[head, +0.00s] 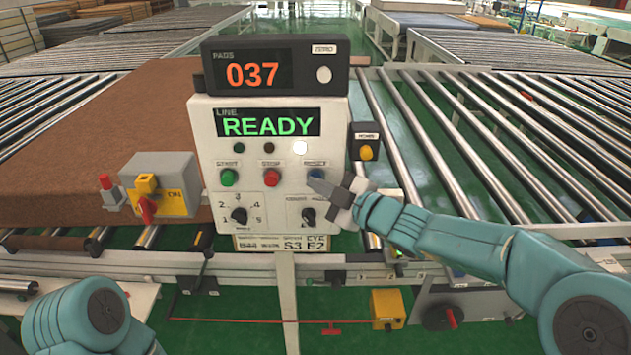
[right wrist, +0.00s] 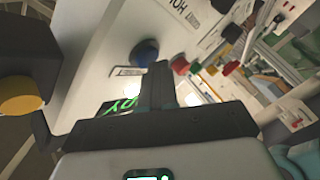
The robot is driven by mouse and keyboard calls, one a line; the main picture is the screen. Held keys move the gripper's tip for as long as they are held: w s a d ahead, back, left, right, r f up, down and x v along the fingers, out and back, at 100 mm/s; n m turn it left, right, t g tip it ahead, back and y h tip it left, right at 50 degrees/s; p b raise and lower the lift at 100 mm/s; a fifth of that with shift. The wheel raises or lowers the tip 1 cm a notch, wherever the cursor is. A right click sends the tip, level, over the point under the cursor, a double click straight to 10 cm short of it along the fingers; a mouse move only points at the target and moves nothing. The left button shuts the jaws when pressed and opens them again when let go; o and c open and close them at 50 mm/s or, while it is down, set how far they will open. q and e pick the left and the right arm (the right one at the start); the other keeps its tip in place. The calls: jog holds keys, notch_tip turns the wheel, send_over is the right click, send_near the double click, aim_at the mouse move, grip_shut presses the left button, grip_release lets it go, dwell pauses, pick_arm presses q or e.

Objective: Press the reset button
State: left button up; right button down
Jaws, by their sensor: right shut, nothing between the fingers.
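The blue reset button (head: 316,174) is under the RESET label on the white control panel (head: 205,140). In the right wrist view the blue button (right wrist: 145,53) shows just beyond the fingertips. My right gripper (head: 318,186) is shut and empty, its tips close to the button and overlapping its lower edge in the head view. I cannot tell whether they touch. The panel display (head: 268,124) reads READY in green. A white lamp (head: 300,148) above the reset label is lit. My left arm shows at the lower left; its gripper is out of view.
The green START button (head: 228,177) and red STOP button (head: 271,177) sit left of reset. Rotary knobs (head: 239,215) are below. A yellow button box (head: 365,146) is at the panel's right. A brown mattress (head: 90,130) lies on the left rollers; the right rollers (head: 480,140) are bare.

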jog(key=shift+s, duration=0.1)
jog(key=shift+s+b, duration=0.95)
jog(key=shift+s, duration=0.2)
jog(key=s+b, duration=0.3)
jog(key=s, duration=0.2)
